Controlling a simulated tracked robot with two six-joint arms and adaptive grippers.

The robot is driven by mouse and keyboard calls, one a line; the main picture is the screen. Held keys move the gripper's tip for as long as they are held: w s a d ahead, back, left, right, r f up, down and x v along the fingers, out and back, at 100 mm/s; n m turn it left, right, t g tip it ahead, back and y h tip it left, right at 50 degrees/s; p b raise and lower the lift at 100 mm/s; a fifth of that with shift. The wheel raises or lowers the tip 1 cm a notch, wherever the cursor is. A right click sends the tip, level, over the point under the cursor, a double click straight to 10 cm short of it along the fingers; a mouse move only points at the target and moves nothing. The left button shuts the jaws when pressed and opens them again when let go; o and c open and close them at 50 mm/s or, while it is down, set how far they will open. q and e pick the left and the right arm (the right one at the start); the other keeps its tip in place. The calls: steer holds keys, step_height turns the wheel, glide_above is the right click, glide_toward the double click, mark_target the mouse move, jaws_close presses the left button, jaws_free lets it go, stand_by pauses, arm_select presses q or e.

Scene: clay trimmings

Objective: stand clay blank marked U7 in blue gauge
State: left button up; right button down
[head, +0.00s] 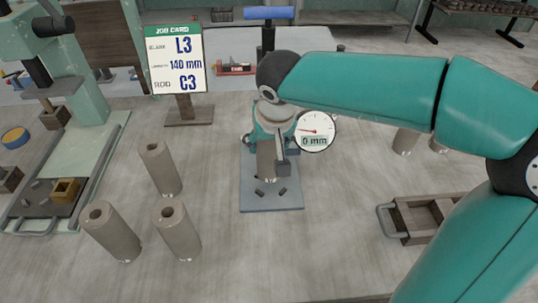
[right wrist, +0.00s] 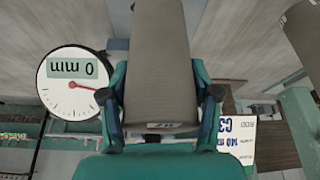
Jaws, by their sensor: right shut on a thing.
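My right gripper (head: 276,152) is shut on a grey-brown clay blank (head: 265,165), which is held roughly upright over the grey base plate (head: 256,203) of the gauge. The right wrist view shows the blank (right wrist: 160,50) between both fingers (right wrist: 160,92), with a small upside-down label that looks like U7. The gauge has a blue bar (head: 269,12) on top and a round dial (head: 315,130) reading 0 mm; the dial also shows in the right wrist view (right wrist: 72,82). My wrist hides the blank's top and much of the gauge post. I cannot tell whether the blank touches the plate.
Clay blanks stand at the left front (head: 160,168), (head: 110,232), (head: 177,232) and behind my arm at right (head: 404,142). A job card (head: 177,58) reads L3, 140 mm, C3. A green press (head: 85,90) stands left, a wooden tray (head: 412,222) right. Small dark bits lie on the plate.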

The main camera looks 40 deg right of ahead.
mark_target(270, 155)
step_height(270, 155, down, 4)
steer(key=shift+r, duration=0.1)
steer(key=shift+c, duration=1)
jaws_free()
steer(key=shift+r, duration=0.1)
steer(key=v, duration=1.2)
steer(key=shift+p, duration=0.4)
steer(key=shift+a, duration=0.1)
